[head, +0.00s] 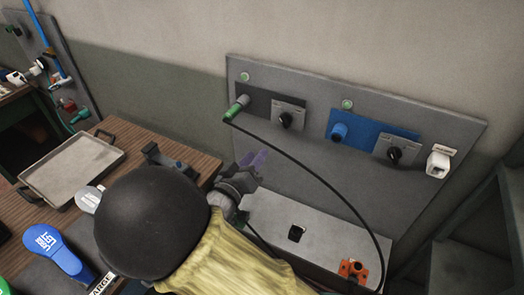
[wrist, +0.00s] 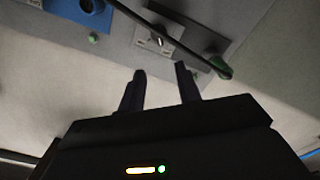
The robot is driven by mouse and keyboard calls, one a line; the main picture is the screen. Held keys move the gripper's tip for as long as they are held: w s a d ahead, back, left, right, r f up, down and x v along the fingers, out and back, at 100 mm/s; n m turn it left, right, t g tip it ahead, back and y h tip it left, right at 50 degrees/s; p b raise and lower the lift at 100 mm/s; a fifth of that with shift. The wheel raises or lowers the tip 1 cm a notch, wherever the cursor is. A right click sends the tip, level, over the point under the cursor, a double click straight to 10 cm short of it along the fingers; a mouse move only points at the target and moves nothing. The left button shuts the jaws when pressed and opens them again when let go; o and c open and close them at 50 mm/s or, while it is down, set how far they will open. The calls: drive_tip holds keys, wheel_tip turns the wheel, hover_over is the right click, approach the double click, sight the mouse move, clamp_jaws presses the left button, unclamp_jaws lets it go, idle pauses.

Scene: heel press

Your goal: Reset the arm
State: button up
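My gripper (head: 256,163) is in front of the grey wall panel (head: 300,140), below its left half, at the end of my arm. In the wrist view my gripper (wrist: 160,72) shows two dark fingers standing apart with nothing between them, so it is open and empty. It touches nothing that I can see. My arm covers the lower middle of the head view.
A green-ended connector (head: 236,107) with a black cable (head: 330,185) sits at the panel's upper left. A blue connector (head: 338,132), knobs and a white box (head: 438,164) are to its right. An orange object (head: 353,270) rests below. A tray (head: 72,168) lies left.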

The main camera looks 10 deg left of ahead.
drive_tip(key=shift+s+a, duration=0.15)
drive_tip(key=shift+s, duration=0.25)
drive_tip(key=w+d+f+m+g+y, duration=0.2)
drive_tip(key=w+d+f+g+y, duration=0.2)
drive_tip(key=d+f+g+y, duration=0.45)
drive_tip(key=s+d+r+m+g+h+b, duration=0.1)
drive_tip(key=s+d+g, duration=0.5)
drive_tip(key=s+d, duration=0.8)
drive_tip(key=shift+s+d+r+h, duration=0.35)
drive_tip(key=shift+d+r+h, duration=0.25)
drive_tip(key=shift+d, duration=0.5)
